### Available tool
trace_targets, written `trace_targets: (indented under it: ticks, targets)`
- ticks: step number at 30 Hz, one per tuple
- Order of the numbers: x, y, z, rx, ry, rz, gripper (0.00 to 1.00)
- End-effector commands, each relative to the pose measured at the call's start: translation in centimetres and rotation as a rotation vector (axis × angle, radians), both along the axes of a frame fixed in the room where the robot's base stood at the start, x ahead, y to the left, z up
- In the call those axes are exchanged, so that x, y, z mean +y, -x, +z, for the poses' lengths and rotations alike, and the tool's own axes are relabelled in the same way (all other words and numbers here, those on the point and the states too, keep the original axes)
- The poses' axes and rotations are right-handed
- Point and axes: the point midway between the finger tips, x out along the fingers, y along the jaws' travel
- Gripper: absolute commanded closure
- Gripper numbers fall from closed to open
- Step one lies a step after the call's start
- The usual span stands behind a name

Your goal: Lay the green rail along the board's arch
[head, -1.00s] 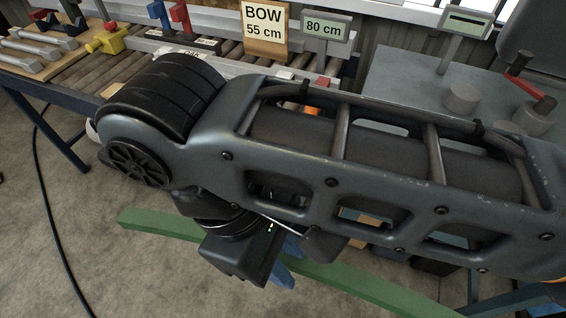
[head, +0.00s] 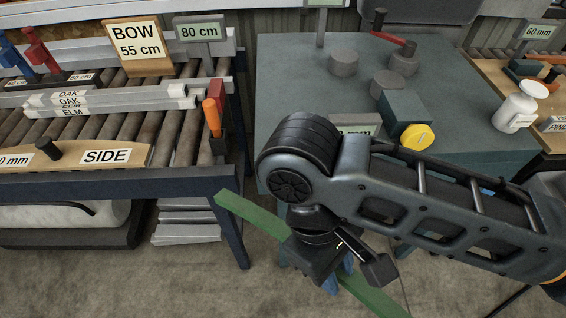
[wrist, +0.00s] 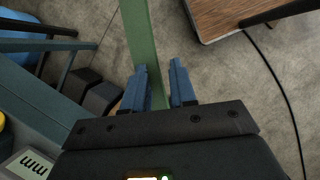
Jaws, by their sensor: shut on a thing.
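My gripper (head: 340,280) is shut on the long green rail (head: 262,222), which it holds above the floor in front of the teal bench. The rail slants from upper left to lower right in the head view. In the wrist view the two blue fingers (wrist: 163,88) stand either side of the rail (wrist: 140,35), which runs up out of the picture. My arm hides part of the rail in the head view. Round grey blocks (head: 388,84) stand on the teal bench (head: 290,105). I cannot tell whether they form the arch, and no board is clearly identifiable.
A white bottle (head: 518,106) is at right.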

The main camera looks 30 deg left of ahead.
Motion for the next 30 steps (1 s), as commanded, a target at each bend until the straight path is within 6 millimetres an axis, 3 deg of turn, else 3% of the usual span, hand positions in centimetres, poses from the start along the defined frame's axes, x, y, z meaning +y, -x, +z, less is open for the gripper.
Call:
trace_targets:
  ticks: [12,21,30]
  targets:
    - [-13.9,-10.4,-9.2,0.007,0.003,-0.954,1.00]
    - [-19.5,-14.9,-13.0,0.003,0.002,-1.347,1.00]
    - [-22.6,-17.3,-15.0,0.001,0.003,-1.562,1.00]
